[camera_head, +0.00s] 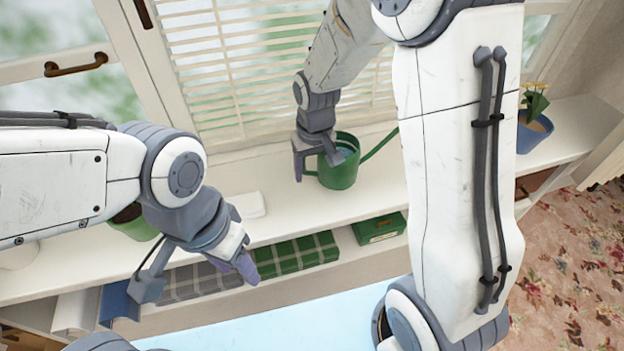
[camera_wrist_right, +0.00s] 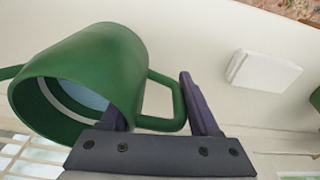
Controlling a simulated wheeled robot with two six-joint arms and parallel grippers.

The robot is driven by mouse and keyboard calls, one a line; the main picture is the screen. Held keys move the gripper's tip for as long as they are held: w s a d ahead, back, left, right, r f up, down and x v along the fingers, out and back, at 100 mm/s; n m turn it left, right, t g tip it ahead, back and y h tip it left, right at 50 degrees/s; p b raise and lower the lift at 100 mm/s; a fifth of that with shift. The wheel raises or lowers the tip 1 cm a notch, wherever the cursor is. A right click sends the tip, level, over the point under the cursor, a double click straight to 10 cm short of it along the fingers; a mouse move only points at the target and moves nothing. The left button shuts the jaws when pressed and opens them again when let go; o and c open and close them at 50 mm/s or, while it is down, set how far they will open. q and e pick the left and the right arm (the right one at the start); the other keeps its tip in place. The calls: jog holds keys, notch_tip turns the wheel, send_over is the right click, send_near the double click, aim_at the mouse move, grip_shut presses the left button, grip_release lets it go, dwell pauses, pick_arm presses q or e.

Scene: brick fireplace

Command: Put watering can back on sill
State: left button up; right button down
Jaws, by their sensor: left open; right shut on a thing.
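The green watering can (camera_head: 338,172) is upright at the white sill (camera_head: 280,222), below the window blinds, with its spout toward the right. I cannot tell whether its base touches the sill. My right gripper (camera_head: 308,168) is at the can's left side, shut on its handle. In the right wrist view the green can (camera_wrist_right: 85,70) fills the left part, and its handle (camera_wrist_right: 165,85) lies between the fingers of my right gripper (camera_wrist_right: 160,110). My left gripper (camera_head: 195,278) is open and empty, in front of the sill at the left.
A blue pot with a yellow-flowered plant (camera_head: 533,128) stands on the sill at the right. A white block (camera_head: 250,205) lies left of the can. A green pot (camera_head: 138,228) is partly behind my left arm. A shelf below holds a green box (camera_head: 379,228) and plaid fabric (camera_head: 295,253).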

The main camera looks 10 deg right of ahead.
jog(key=shift+f, duration=2.05)
jog(key=shift+f, duration=0.15)
jog(key=shift+c, duration=0.6)
grip_release()
